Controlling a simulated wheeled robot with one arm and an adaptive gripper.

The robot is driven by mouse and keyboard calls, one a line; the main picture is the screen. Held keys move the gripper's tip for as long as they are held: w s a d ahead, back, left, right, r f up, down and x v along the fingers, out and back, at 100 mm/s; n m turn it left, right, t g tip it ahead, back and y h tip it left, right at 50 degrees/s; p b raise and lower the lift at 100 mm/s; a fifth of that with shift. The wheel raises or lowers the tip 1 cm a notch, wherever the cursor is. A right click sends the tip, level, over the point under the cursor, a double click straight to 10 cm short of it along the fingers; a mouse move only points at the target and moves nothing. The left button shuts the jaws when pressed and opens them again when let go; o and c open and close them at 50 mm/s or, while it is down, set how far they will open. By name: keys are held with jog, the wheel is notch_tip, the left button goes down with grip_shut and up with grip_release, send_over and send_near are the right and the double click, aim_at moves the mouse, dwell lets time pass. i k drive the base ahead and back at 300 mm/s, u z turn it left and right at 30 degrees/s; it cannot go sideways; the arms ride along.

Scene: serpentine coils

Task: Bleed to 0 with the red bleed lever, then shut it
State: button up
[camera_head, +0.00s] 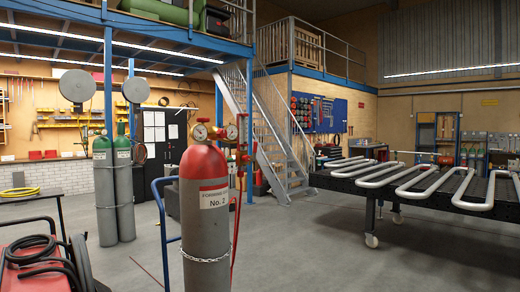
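A grey gas cylinder with a red top (206,215) stands upright at centre, chained to a blue trolley (161,220). Its label reads "No. 2". Two round gauges, a left one (199,132) and a right one (232,132), sit at its top; their needles are too small to read. Small red fittings (243,153) are beside and below the right gauge. I cannot tell which of them is the bleed lever, or its position. A red hose (236,230) hangs down the cylinder's right side. My gripper is not in view.
A black wheeled table (390,207) with bent serpentine pipes (420,182) stands at right. Two green-topped cylinders (113,190) stand at left. A red machine with black hoses (35,255) is at lower left. Grey floor (310,245) between trolley and table is clear.

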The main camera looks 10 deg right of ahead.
aim_at(255, 144)
jog(key=z, duration=0.6)
jog(key=i, duration=1.2)
jog(key=u, duration=0.1)
